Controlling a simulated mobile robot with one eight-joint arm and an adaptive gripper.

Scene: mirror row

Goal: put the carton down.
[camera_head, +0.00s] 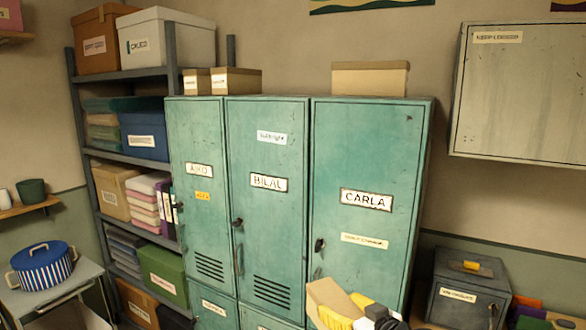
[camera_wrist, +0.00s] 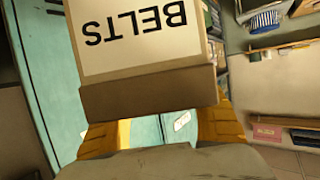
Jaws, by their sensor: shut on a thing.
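The carton (camera_head: 328,298) is a tan cardboard box in front of the lower part of the CARLA locker in the head view. It also fills the upper middle of the wrist view (camera_wrist: 148,104), where its white label reads BELTS upside down. My gripper (camera_head: 352,306) has yellow fingers and is shut on the carton. In the wrist view the fingers of my gripper (camera_wrist: 160,128) show on either side below the carton. The carton's far end and underside are hidden.
Teal lockers labelled BILAL (camera_head: 268,182) and CARLA (camera_head: 366,200) stand behind my gripper, doors shut. Boxes sit on top, including a tan one (camera_head: 370,80). A full shelf rack (camera_head: 82,130) stands left. A grey metal box (camera_head: 465,288) is at lower right.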

